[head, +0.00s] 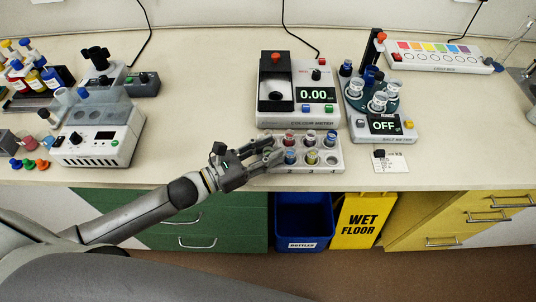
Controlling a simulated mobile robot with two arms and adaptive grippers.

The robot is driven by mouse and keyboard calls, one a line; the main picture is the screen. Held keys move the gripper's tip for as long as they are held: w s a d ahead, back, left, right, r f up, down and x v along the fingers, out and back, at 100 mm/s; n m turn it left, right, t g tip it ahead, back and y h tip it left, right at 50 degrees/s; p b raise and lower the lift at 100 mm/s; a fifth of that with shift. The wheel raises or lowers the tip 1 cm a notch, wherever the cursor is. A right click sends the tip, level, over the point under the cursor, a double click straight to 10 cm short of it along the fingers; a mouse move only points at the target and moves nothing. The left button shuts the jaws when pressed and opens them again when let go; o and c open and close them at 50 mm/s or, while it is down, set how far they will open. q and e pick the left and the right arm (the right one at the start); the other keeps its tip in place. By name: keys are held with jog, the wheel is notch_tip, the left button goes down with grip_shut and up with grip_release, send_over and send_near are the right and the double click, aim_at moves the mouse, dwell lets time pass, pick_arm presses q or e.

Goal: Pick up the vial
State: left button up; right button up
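A white vial rack (306,170) stands near the bench's front edge with several small capped vials in two rows. The back row shows a red-topped vial (290,138) and two blue-topped ones. The front row shows a blue vial (290,157) and a yellow vial (312,157). The front right slot looks empty. My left gripper (274,150) reaches in from the left, its two fingers spread apart at the rack's left end, close to the blue vial. It partly covers the rack's left side; contact cannot be told. My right gripper is not in view.
A colour meter (298,108) reading 0.00 stands right behind the rack. A device reading OFF (384,127) with a vial carousel stands to its right. A white instrument (97,138) is at left. A blue bin (303,220) and yellow sign (357,220) stand below the bench edge.

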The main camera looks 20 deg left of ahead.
pick_arm(q)
jog(key=shift+c, duration=0.3)
jog(key=c, duration=0.6)
jog(key=shift+o, duration=0.2)
jog(key=shift+r, duration=0.1)
